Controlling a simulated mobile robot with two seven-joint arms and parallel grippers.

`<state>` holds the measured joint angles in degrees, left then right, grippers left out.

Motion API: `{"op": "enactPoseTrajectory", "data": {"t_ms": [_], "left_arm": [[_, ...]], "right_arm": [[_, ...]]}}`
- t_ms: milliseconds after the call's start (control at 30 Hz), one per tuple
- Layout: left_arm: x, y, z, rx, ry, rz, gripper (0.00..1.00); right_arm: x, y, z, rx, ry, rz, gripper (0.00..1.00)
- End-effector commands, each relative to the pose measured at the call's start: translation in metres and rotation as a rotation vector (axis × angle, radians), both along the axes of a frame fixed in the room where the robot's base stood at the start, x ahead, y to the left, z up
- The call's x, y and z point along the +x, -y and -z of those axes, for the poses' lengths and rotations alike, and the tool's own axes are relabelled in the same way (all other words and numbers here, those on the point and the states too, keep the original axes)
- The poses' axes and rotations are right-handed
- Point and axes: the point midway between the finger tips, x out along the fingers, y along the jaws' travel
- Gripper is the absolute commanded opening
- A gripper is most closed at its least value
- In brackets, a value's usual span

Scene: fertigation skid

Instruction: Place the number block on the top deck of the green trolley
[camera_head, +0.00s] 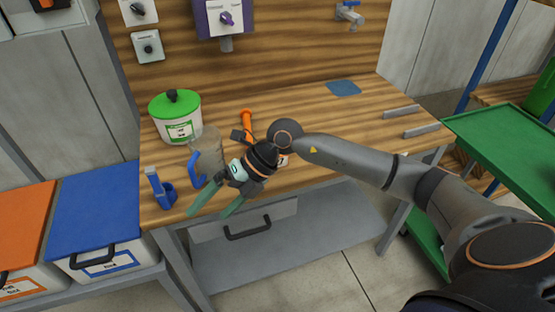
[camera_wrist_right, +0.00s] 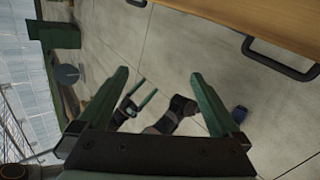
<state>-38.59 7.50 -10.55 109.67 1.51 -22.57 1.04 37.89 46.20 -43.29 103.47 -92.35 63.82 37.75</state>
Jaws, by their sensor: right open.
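A small pale block with dark and reddish marks (camera_head: 284,160) shows on the workbench, mostly hidden behind my right wrist; I cannot tell for sure that it is the number block. The green trolley's top deck (camera_head: 500,135) is at the right, and its visible part is bare. My right gripper (camera_head: 208,212) is open and empty at the bench's front edge, pointing down and left, well away from the trolley. Its fingers also show in the right wrist view (camera_wrist_right: 158,75), with floor between them. My left gripper (camera_wrist_right: 150,86) shows small in that view, its fingers apart with nothing visible between them.
The wooden workbench (camera_head: 310,105) holds a green-lidded tub (camera_head: 178,128), a clear jug (camera_head: 207,142), a blue holder (camera_head: 160,190), an orange-handled tool (camera_head: 247,120) and a blue mat (camera_head: 343,88). Blue (camera_head: 95,205) and orange (camera_head: 22,225) lidded bins stand at left. A drawer handle (camera_head: 247,230) juts out below.

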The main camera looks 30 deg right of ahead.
Motion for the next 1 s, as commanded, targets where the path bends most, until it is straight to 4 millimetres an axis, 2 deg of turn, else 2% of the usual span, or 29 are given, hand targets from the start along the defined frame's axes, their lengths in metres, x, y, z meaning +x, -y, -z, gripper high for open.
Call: {"op": "enactPoseTrajectory", "data": {"t_ms": [33,200,300,400,533,800,1000], "left_arm": [[0.0,0.0,0.0,0.0,0.0,0.0,0.94],[-0.001,0.0,-0.001,0.0,-0.001,0.0,0.94],[-0.001,0.0,0.0,0.0,-0.003,-0.001,0.94],[-0.002,0.0,0.0,0.0,-0.004,0.0,0.94],[-0.002,0.0,-0.002,0.0,-0.004,0.0,0.94],[-0.003,0.0,-0.007,0.0,-0.005,0.0,0.94],[-0.003,0.0,-0.009,0.0,-0.006,0.0,0.94]], "right_arm": [[0.016,0.035,-0.004,-0.153,0.038,0.024,1.0],[0.05,0.143,-0.028,-0.566,0.096,0.173,1.0],[0.058,0.187,-0.046,-0.712,0.109,0.263,1.0],[0.062,0.211,-0.058,-0.788,0.117,0.319,1.0],[0.065,0.221,-0.052,-0.817,0.113,0.339,1.0],[0.083,0.223,-0.008,-0.812,0.113,0.336,1.0],[0.089,0.224,0.007,-0.812,0.116,0.334,1.0]]}}
